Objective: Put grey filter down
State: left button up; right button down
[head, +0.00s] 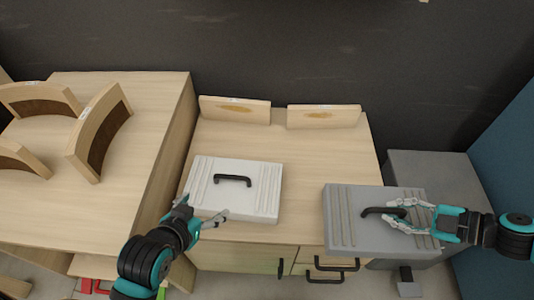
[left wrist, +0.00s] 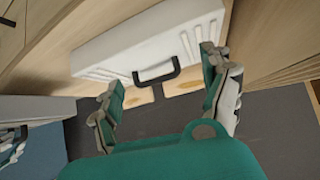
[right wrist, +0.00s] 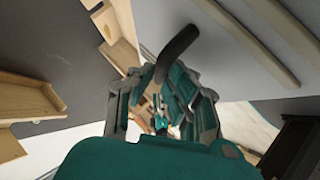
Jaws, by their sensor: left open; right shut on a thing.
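The grey filter (head: 345,222) is a flat ribbed block with a black handle (head: 378,211), at the right front of the wooden cabinet in the head view. My right gripper (head: 398,215) is shut on that handle, which also shows in the right wrist view (right wrist: 180,42). I cannot tell whether the filter touches the cabinet top. A white filter (head: 260,205) with a black handle (head: 233,179) lies on the cabinet top to the left. My left gripper (head: 205,212) is open and empty at its front left edge. The white filter also shows in the left wrist view (left wrist: 110,52).
The wooden cabinet top (head: 300,160) is clear between and behind the filters. Two upright wooden pieces (head: 235,110) (head: 324,117) stand at its back edge. A taller wooden table (head: 150,120) with curved chair parts (head: 98,132) stands left. A grey cabinet (head: 430,168) stands right.

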aim_at(359, 188)
jog(key=shift+w+a, duration=0.2)
jog(key=shift+a, duration=0.15)
jog(key=shift+w, duration=0.2)
jog(key=w+a, duration=0.3)
jog(key=w, duration=0.2)
jog(key=w+a, duration=0.2)
jog(key=shift+w+a+f+p, duration=0.3)
jog(key=shift+a+p, duration=0.05)
jog(key=shift+p, duration=0.05)
jog(key=w+a+f+b, duration=0.2)
jog(key=w+f, duration=0.1)
jog(key=w+a+f+b, duration=0.1)
jog(key=shift+w+a+f, duration=0.2)
jog(key=shift+w+a, duration=0.05)
jog(key=shift+w, duration=0.1)
jog(key=c, duration=1.3)
grip_release()
jog(key=shift+s, duration=0.1)
pick_arm(q)
jog(key=w+d+r+t+h, duration=0.2)
jog(key=w+r+t, duration=0.4)
jog(key=r, duration=0.2)
jog(key=shift+d+r, duration=0.15)
jog(key=shift+r, duration=0.05)
